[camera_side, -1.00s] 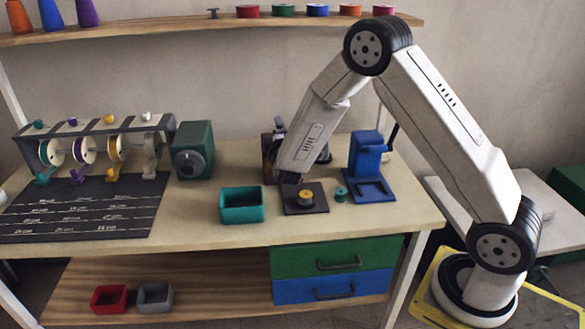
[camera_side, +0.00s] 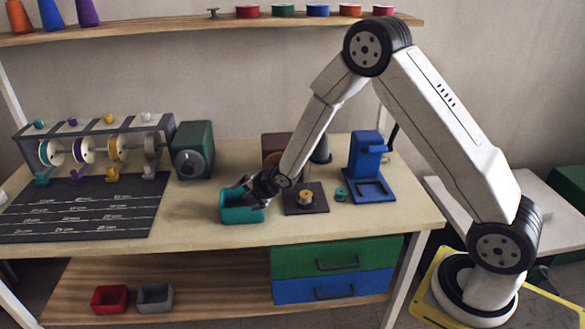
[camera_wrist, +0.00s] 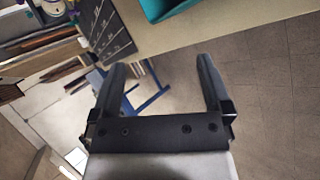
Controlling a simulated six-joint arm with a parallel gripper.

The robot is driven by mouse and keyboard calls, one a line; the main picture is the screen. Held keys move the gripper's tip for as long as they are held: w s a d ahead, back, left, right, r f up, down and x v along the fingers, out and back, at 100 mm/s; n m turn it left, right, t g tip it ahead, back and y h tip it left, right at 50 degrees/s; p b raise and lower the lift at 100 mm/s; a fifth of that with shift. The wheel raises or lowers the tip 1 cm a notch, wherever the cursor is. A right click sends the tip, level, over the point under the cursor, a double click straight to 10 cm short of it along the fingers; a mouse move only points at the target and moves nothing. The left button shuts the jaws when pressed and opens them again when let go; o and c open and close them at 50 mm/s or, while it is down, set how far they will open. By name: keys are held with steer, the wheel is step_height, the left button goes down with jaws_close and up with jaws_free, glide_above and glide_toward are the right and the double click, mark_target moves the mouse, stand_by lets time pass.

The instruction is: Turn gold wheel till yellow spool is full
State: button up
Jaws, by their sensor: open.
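A brown winder (camera_side: 277,143) stands on the bench behind my forearm. Part of a gold wheel (camera_side: 271,157) shows on it, and my arm hides the rest. A yellow spool (camera_side: 305,195) stands on a dark square base in front of it; how much is wound on it is too small to tell. Another yellow-wound reel (camera_side: 117,148) hangs in the rack at left. My gripper (camera_side: 250,192) is at the teal bin, over its rim, apart from the wheel. In the wrist view my gripper (camera_wrist: 160,66) is open, with nothing between the fingers.
The teal bin (camera_side: 240,211) also shows in the wrist view (camera_wrist: 178,6). A green machine (camera_side: 193,150) stands behind it. A blue stand (camera_side: 369,165) and small teal spool (camera_side: 341,194) are at right. A black marked mat (camera_side: 80,208) lies left. Bench between mat and bin is clear.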

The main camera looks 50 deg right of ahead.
steer(key=s+d+f+n+g+h, duration=0.3)
steer(key=s+d+f+n+g, duration=0.15)
steer(key=s, duration=0.25)
steer(key=d+r+n+g+h, duration=0.1)
steer(key=d+r+n+h, duration=0.25)
steer(key=d, duration=0.25)
steer(key=w+d+r+n+t+h, duration=0.25)
steer(key=r+t+h, duration=0.2)
steer(key=r, duration=0.25)
steer(key=w+d+r+n+t+h, duration=0.1)
steer(key=w+r+n+t+h, duration=0.3)
steer(key=r, duration=0.3)
steer(key=shift+t+y, duration=0.3)
steer(key=shift+y, duration=0.3)
step_height(320, 180, down, 19)
steer(key=shift+w+r, duration=0.15)
steer(key=shift+r, duration=0.05)
steer(key=shift+w+d, duration=0.1)
steer(key=shift+x, duration=3.75)
